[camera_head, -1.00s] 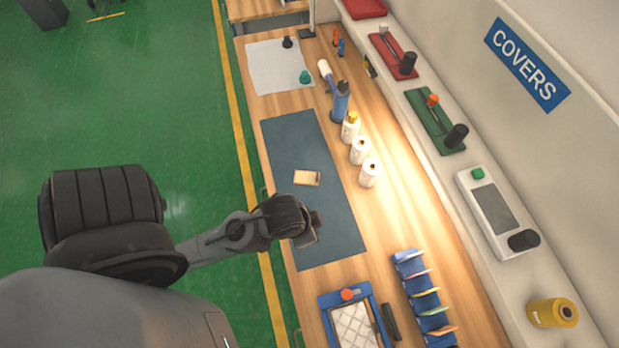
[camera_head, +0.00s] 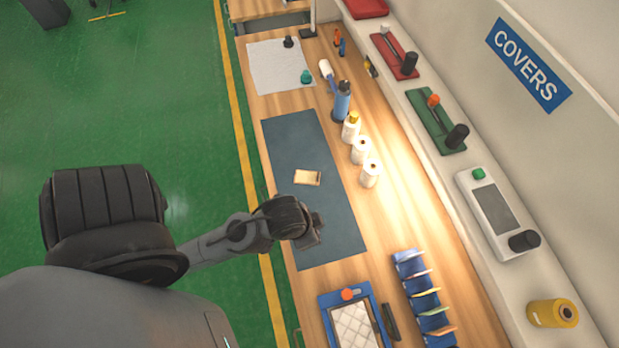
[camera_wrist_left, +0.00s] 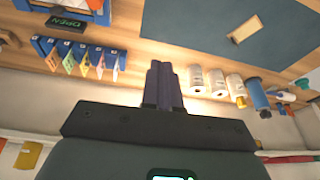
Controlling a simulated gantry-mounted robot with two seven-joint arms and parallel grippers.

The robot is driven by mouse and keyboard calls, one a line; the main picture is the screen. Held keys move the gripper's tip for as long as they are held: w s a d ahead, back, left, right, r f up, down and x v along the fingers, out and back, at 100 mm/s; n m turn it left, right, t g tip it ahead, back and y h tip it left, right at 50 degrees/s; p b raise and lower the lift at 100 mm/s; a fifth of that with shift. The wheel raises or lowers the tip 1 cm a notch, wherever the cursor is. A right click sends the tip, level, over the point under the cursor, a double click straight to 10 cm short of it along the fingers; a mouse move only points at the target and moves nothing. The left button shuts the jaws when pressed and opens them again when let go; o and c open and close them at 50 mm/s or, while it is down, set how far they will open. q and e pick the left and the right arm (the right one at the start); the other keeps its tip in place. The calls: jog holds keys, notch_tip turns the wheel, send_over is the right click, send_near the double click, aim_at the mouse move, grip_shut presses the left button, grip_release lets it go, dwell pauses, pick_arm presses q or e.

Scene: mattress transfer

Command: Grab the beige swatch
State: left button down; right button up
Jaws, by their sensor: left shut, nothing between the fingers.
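A small beige rectangular piece (camera_head: 307,177), which looks like the beige swatch, lies flat on the dark blue-grey mat (camera_head: 288,135). It also shows in the left wrist view (camera_wrist_left: 246,28), on the mat at upper right. My left gripper (camera_head: 313,234) is over the lower part of the mat, below and apart from the piece in the head view. In the left wrist view its fingers (camera_wrist_left: 162,84) are together with nothing between them. A blue rack (camera_head: 411,268) holds several thin coloured swatches (camera_head: 425,292). My right gripper is not in view.
White spools (camera_head: 361,151) and a blue bottle (camera_head: 341,103) stand right of the mat. A blue-framed tray (camera_head: 328,305) with a quilted pad lies below it. A shelf with devices (camera_head: 497,208) runs along the wall. The mat's upper part is clear.

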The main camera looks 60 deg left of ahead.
pick_arm(q)
jog(key=c, duration=0.6)
grip_release()
jog(key=shift+a, duration=0.15)
jog(key=shift+c, duration=0.2)
